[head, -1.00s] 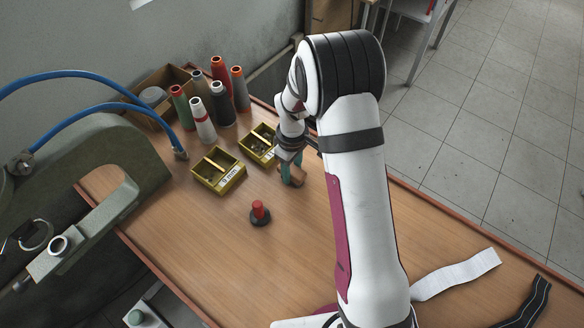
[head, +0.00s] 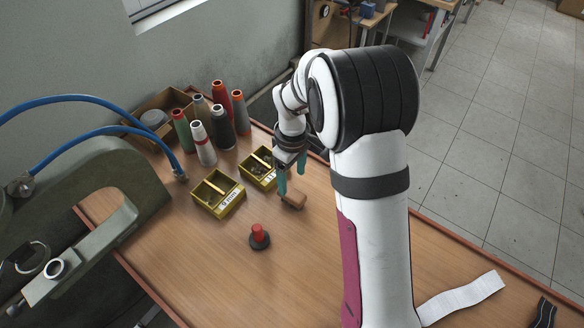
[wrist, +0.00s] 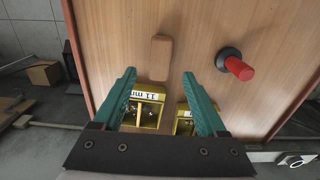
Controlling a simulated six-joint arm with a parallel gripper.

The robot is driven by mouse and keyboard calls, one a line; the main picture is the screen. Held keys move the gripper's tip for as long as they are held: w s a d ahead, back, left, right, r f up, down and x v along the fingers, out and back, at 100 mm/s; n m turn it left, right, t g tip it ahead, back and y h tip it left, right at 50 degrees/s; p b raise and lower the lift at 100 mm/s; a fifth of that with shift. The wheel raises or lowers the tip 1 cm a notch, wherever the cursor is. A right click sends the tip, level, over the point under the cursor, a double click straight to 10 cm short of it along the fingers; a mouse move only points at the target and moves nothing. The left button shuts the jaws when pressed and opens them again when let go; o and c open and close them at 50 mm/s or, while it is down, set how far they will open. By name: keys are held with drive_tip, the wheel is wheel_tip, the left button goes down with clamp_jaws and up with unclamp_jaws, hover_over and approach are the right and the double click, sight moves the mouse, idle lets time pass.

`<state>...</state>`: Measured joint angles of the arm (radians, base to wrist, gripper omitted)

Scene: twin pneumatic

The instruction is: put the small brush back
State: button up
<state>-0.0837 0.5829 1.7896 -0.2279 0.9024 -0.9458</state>
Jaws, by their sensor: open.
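A small brown wooden block (head: 294,200), possibly the brush, lies on the table; no bristles can be made out. It also shows in the wrist view (wrist: 160,58), just beyond the fingertips. My gripper (head: 291,188) is open, with its teal fingers apart, close above and behind the block in the head view. In the wrist view, my gripper (wrist: 159,74) has nothing between its fingers. A red knob on a round black base (head: 259,236) stands apart, in front and to the left; it also shows in the wrist view (wrist: 236,66).
Two yellow bins (head: 219,210) (head: 266,181) sit behind and left of my gripper. Several thread cones (head: 221,130) stand near a cardboard box (head: 146,108). A large green machine (head: 105,190) fills the left. The table's front middle is clear; a white strip (head: 462,298) lies at right.

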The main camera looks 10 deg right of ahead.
sight(292, 193)
drive_tip(key=s+r+m, duration=0.4)
drive_tip(key=s+r, duration=0.2)
drive_tip(key=r, duration=0.4)
drive_tip(key=s+r+m+y, duration=0.1)
drive_tip(key=s+r+m, duration=0.2)
drive_tip(key=s+m, duration=0.7)
drive_tip(key=s, duration=1.1)
drive_tip(key=shift+s+m+y, duration=0.3)
